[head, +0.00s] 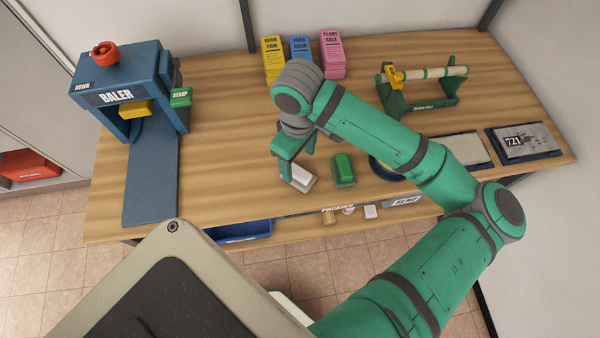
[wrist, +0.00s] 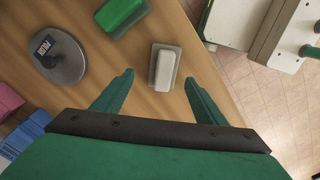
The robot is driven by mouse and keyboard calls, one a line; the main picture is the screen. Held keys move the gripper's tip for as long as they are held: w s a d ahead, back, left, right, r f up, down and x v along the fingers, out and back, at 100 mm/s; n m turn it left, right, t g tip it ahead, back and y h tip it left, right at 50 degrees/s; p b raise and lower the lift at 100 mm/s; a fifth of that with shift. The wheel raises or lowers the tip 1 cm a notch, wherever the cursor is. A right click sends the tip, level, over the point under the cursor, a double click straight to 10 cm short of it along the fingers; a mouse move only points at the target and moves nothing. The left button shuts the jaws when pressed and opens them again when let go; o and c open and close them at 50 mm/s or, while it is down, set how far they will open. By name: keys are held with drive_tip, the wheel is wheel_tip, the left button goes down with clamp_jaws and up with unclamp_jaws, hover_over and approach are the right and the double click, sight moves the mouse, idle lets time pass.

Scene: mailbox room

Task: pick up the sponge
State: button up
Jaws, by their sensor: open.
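A pale white block on a grey base, which looks like the sponge (head: 301,175), lies near the table's front edge. It also shows in the wrist view (wrist: 164,68), just beyond my fingertips. A similar green block (head: 343,168) lies to its right in the head view and at the top of the wrist view (wrist: 121,14). I cannot be sure which of the two is the sponge. My gripper (head: 291,158) is over the white block; in the wrist view its fingers (wrist: 159,78) are spread and empty. My arm partly hides the table behind it.
A blue baler (head: 120,85) stands at left. Yellow, blue and pink flyer stacks (head: 332,55) stand at the back. A green roll stand (head: 420,88) is at back right. A round grey disc (wrist: 62,65) lies left of the white block in the wrist view.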

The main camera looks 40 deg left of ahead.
sight(299, 171)
drive_tip(key=f, duration=0.4)
drive_tip(key=shift+s+d+f, duration=0.1)
drive_tip(key=shift+s+d, duration=0.15)
drive_tip(key=shift+s, duration=0.15)
drive_tip(key=shift+f, duration=0.45)
drive_tip(key=c, duration=1.2)
drive_tip(key=shift+c, duration=0.2)
drive_tip(key=shift+r, duration=0.15)
